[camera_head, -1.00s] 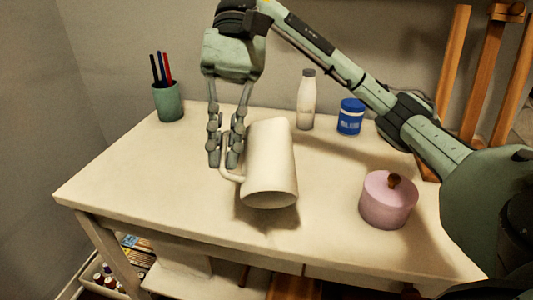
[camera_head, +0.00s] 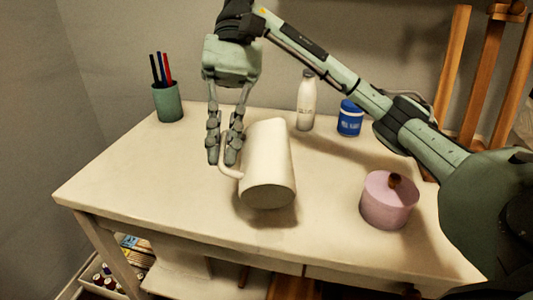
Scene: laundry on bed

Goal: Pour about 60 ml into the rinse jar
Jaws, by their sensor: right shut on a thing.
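A cream-white pitcher (camera_head: 268,160) is in the head view at the middle of the table. My right gripper (camera_head: 225,150) reaches down from above and is shut on the pitcher's handle, at its left side. The pitcher is tilted, with one round end turned towards me. A shadow under it suggests it is held above the table. No liquid shows. A pink round pot (camera_head: 388,203) with a brown knob-like thing on top stands at the right; I cannot tell whether it is the rinse jar. My left gripper is not in view.
A green cup (camera_head: 168,103) with pens stands at the back left. A pale bottle with a grey cap (camera_head: 306,105) and a blue jar (camera_head: 350,120) stand at the back. The left part of the white table (camera_head: 130,180) is clear. A wooden easel (camera_head: 455,65) stands behind right.

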